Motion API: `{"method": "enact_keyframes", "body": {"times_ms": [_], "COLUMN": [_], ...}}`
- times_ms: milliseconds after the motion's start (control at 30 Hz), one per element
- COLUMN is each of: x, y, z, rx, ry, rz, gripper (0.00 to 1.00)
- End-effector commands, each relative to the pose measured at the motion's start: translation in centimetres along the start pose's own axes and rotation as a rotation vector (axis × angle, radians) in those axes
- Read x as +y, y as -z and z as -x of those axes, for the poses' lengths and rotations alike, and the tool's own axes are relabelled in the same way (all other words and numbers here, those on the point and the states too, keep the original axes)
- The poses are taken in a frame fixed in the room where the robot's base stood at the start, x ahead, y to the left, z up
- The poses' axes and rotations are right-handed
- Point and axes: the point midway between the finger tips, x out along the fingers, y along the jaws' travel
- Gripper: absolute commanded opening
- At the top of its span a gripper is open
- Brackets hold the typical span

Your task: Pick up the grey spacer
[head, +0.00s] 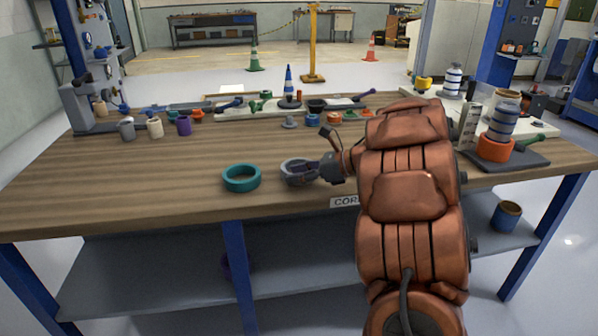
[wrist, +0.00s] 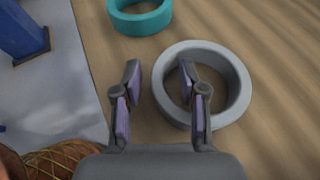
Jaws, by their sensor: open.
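The grey spacer (wrist: 240,86) is a thick ring lying flat on the wooden table in the wrist view. In the head view the grey spacer (head: 290,165) is partly hidden by my gripper (head: 296,174). In the wrist view my gripper (wrist: 158,85) is open, with its fingers apart. Its right finger shows over the ring's hole and its left finger outside the ring, so the ring's left wall lies between them. I cannot tell whether the fingers touch it.
A teal ring (head: 241,178) lies left of the grey spacer, near the table's front edge. Several cups, including a purple cup (head: 184,125), stand at the back left. A dark plate with an orange ring (head: 495,149) stands at the right. The wood left of the teal ring is clear.

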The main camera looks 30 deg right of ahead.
Motion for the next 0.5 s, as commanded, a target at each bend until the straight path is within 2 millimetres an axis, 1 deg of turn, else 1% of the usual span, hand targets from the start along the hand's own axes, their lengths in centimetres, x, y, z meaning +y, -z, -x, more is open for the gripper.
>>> {"method": "enact_keyframes", "body": {"times_ms": [100, 300, 500], "x": [-0.01, -0.04, -0.04], "y": [-0.01, 0.00, -0.01], "z": [-0.40, -0.38, -0.36], "rx": [0.000, 0.000, 0.000], "ry": [0.000, 0.001, 0.002], "rz": [0.000, 0.000, 0.000], "gripper": [0.42, 0.42, 0.21]}}
